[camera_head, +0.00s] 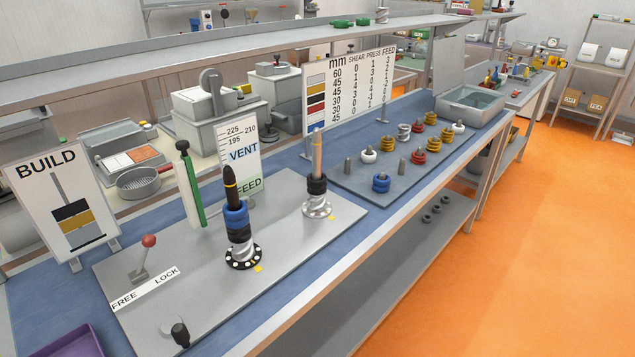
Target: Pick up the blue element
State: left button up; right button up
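A blue ring-shaped element (381,183) sits on the grey peg board (350,188), at its near edge. More blue shows on the left shaft (231,183), where a blue element (236,217) sits above black and silver spiral pieces. This shaft stands upright on the grey base plate (130,260) and has a black tip with a yellow band. A second upright shaft (317,155) with a copper-coloured tip carries black and silver pieces. Neither of my grippers is in view.
Red, yellow, white and silver elements stand on pegs, such as a red one (418,157). A grey tray (470,105) lies beyond them. A red-knobbed lever (144,257), a BUILD sign (58,205) and a purple tray (65,342) are at the left.

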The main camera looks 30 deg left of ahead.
aim_at(378, 185)
jog(key=i+l+u, duration=0.1)
jog(key=u, duration=0.25)
jog(key=i+l+u, duration=0.2)
jog(key=u, duration=0.15)
jog(key=i+l+u, duration=0.1)
jog(key=u, duration=0.2)
jog(key=l, duration=0.1)
